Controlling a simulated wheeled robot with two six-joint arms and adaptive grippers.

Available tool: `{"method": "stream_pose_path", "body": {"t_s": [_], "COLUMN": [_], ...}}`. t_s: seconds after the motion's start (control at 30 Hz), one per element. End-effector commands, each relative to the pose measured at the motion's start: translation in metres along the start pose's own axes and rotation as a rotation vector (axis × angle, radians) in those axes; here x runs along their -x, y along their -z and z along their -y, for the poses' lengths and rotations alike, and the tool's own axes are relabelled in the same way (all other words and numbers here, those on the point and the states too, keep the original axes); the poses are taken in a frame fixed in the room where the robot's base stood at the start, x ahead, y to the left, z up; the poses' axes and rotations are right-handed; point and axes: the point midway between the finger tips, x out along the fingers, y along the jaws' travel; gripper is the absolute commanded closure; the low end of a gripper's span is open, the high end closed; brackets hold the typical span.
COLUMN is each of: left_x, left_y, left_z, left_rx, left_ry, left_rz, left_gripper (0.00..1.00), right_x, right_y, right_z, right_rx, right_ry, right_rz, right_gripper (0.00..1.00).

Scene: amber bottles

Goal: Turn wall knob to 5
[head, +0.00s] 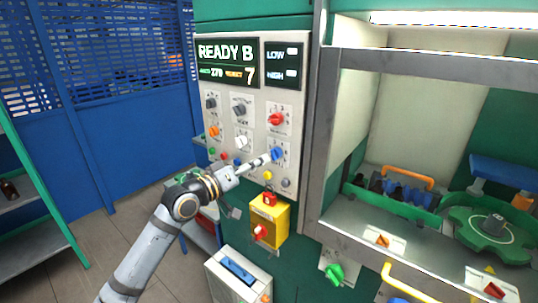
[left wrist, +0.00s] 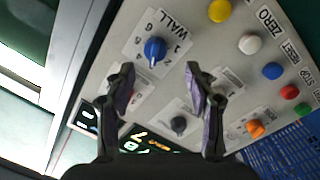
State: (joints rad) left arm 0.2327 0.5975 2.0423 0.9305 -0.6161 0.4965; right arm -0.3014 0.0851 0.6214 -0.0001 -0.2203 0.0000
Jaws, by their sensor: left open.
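The wall knob is a blue knob (left wrist: 155,50) on a white plate marked WALL, with small digits around it, in the left wrist view. A small white mark shows on its lower side; I cannot tell which digit it points to. It also shows in the head view as a blue knob (head: 277,154) on the grey control panel. My left gripper (left wrist: 159,78) is open and empty. Its two fingers stand apart below the knob in the left wrist view, not around it. In the head view the left gripper (head: 260,161) is close beside the knob. My right gripper is not in view.
The panel carries a red knob (head: 276,119), an orange knob (head: 214,132) and several buttons close by. A display (head: 228,63) reads READY B. A yellow box (head: 268,222) with a red switch sits below. A metal-framed cabinet (head: 322,130) stands to the right.

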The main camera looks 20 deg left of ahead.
Motion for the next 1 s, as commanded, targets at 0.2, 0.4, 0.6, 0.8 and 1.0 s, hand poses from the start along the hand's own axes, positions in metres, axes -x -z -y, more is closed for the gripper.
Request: {"method": "stream_pose_path", "body": {"t_s": [0.2,0.4,0.6,0.8,1.0], "left_x": [-0.036,-0.058,-0.062,-0.061,-0.061], "left_y": [0.002,0.000,-0.001,-0.001,-0.001], "left_z": [-0.005,-0.003,-0.002,-0.002,-0.001], "left_rx": [0.005,0.001,-0.002,-0.002,-0.002], "left_ry": [-0.006,-0.003,-0.002,-0.002,-0.002], "left_rz": [0.001,0.002,0.003,0.003,0.003], "left_gripper": [0.45,0.45,0.45,0.56,0.83], "right_x": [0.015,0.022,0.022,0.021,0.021], "right_y": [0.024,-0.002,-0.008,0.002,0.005], "right_z": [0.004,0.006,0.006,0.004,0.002], "right_rx": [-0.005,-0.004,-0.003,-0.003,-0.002], "right_ry": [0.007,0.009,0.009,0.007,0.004], "right_rz": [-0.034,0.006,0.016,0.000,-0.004], "right_gripper": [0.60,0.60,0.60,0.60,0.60]}}
